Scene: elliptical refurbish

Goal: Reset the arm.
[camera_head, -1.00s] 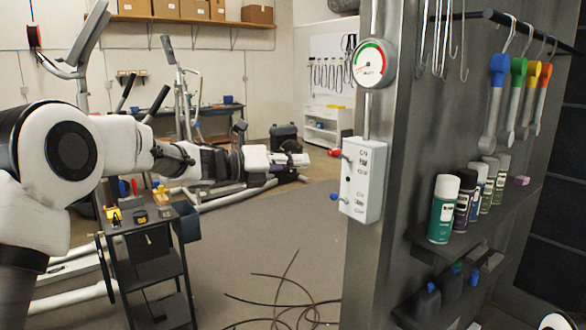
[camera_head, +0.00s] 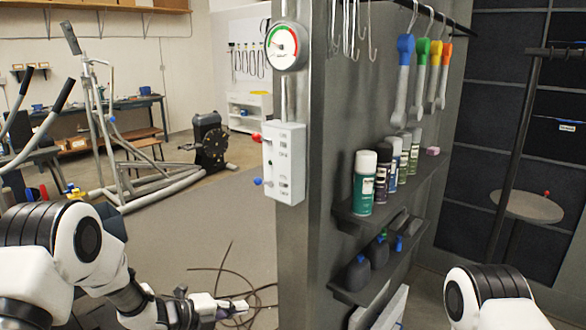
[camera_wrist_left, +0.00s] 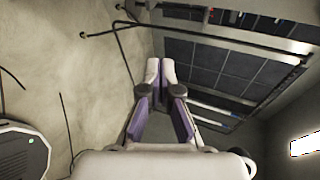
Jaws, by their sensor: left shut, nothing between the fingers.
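My left arm comes in at the lower left of the head view, bent and low. Its gripper (camera_head: 236,306) points to the right above the grey floor, beside loose dark cables. In the left wrist view the gripper's two fingers (camera_wrist_left: 160,70) meet at their tips, with nothing between them. Part of my right arm (camera_head: 492,300) shows at the lower right of the head view. Its gripper is out of the picture.
A grey pillar with a gauge (camera_head: 287,46) and a switch box (camera_head: 284,164) stands mid-view. Its shelf (camera_head: 358,214) holds spray cans (camera_head: 364,183). Coloured wrenches (camera_head: 404,80) hang above. An elliptical frame (camera_head: 110,140) stands at the left. A round table (camera_head: 527,206) is at the right.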

